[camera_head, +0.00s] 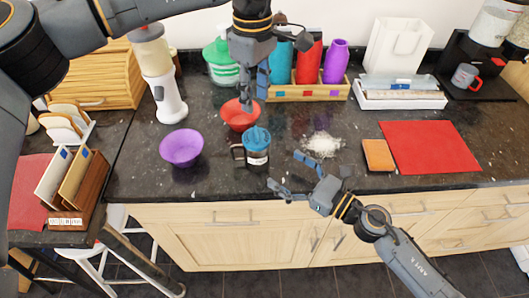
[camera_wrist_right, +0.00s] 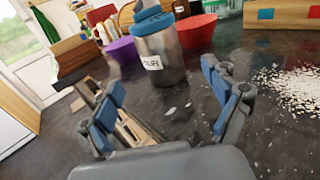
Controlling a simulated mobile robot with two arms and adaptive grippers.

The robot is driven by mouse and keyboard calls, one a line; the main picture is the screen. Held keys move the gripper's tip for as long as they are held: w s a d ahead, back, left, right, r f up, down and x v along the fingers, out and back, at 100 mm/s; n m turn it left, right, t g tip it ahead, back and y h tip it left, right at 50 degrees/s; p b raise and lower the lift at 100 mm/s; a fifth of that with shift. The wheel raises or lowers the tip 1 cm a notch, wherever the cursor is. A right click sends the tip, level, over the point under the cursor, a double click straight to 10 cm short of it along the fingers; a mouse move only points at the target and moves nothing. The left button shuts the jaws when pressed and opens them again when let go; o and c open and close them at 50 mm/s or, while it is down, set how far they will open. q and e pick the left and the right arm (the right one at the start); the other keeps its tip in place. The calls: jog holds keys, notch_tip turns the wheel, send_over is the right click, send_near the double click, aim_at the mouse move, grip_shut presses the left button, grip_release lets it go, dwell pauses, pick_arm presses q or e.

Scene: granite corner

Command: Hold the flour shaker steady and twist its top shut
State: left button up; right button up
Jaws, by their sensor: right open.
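The flour shaker (camera_head: 257,157) stands upright on the dark counter, with a metal body, a white label and a handle on its left side. Its blue top (camera_head: 257,136) sits on the body; how tightly cannot be told. The shaker (camera_wrist_right: 166,58) is also in the right wrist view, beyond the fingers, its top cut by the frame edge. My left gripper (camera_head: 252,100) points down above the shaker, apart from its top; its opening is unclear from this angle. My right gripper (camera_head: 290,172) is open and empty, in front and right of the shaker, not touching it (camera_wrist_right: 165,105).
A purple bowl (camera_head: 181,148) stands left of the shaker and a red bowl (camera_head: 236,123) just behind it. White powder (camera_head: 321,144) lies spilled to the right. A red mat (camera_head: 430,147) and an orange block (camera_head: 378,155) lie farther right. The counter's front edge is close.

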aim_at(256, 150)
jog(key=x, duration=0.9)
jog(key=shift+w+a, duration=0.2)
jog(key=shift+a, duration=0.05)
